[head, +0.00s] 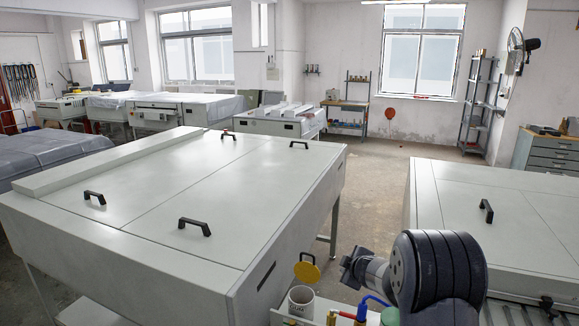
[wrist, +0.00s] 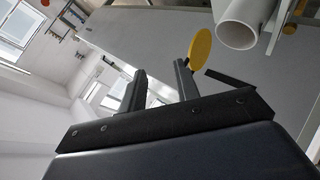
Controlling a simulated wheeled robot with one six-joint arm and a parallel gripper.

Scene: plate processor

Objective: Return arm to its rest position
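My arm (head: 425,270) is folded at the lower right of the head view, with its thick dark ribbed joint toward the camera. A smaller grey and dark section of it points left, beside a yellow disc (head: 306,271). In the wrist view the two dark fingers of my gripper (wrist: 160,70) stand apart with a clear gap. Nothing is held between them. The yellow disc (wrist: 201,48) appears just beyond the right finger; I cannot tell how far apart they are.
A white cylindrical cup (head: 301,302) and colored handled items (head: 372,303) sit below my arm. A large white plate processor (head: 180,190) with black handles fills the left. Another white machine (head: 520,205) stands right. Open floor (head: 380,175) lies between them.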

